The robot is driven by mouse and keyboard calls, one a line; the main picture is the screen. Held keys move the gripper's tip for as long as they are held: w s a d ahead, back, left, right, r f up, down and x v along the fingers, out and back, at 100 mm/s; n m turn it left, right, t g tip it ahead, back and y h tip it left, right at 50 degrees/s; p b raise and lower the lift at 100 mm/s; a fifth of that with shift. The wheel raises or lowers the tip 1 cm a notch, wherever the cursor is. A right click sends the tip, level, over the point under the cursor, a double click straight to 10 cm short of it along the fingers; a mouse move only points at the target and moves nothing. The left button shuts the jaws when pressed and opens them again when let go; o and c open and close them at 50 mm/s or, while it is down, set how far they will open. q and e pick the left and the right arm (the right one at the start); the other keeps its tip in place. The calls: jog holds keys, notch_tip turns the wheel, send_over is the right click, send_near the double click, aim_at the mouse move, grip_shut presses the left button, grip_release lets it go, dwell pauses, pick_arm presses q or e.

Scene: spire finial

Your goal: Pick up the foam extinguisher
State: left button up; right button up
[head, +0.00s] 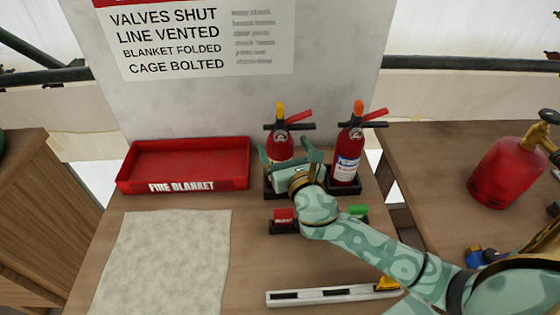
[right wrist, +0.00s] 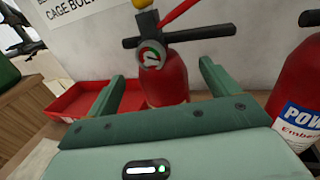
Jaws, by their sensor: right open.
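Two red extinguishers stand at the back of the table in black holders. The left one (head: 279,142) has a yellow-orange top, a red lever and a pale label mostly hidden by my gripper; I cannot read "foam" on it. The right one (head: 348,146) has an orange top and a label starting "POW", which also shows in the right wrist view (right wrist: 301,105). My right gripper (head: 285,151) is open in front of the left extinguisher. In the right wrist view that extinguisher (right wrist: 166,82) appears between the fingers, with no clear contact. My left gripper is out of view.
A red fire blanket tray (head: 190,160) is at the left, with a pale cloth (head: 163,262) in front. Small red (head: 284,215) and green (head: 358,210) blocks and a white level-like bar (head: 325,295) lie nearer. A red gas cylinder (head: 500,172) stands on the right table.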

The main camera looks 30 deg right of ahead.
aim_at(280, 138)
jog(key=w, duration=0.2)
jog(key=w+b, duration=0.1)
jog(key=w, duration=0.1)
jog(key=shift+d+r, duration=0.1)
jog(key=shift+d, duration=0.3)
jog(key=shift+r, duration=0.1)
jog(key=shift+c, duration=0.4)
grip_shut()
jog(key=shift+r, duration=0.15)
jog(key=shift+r, duration=0.1)
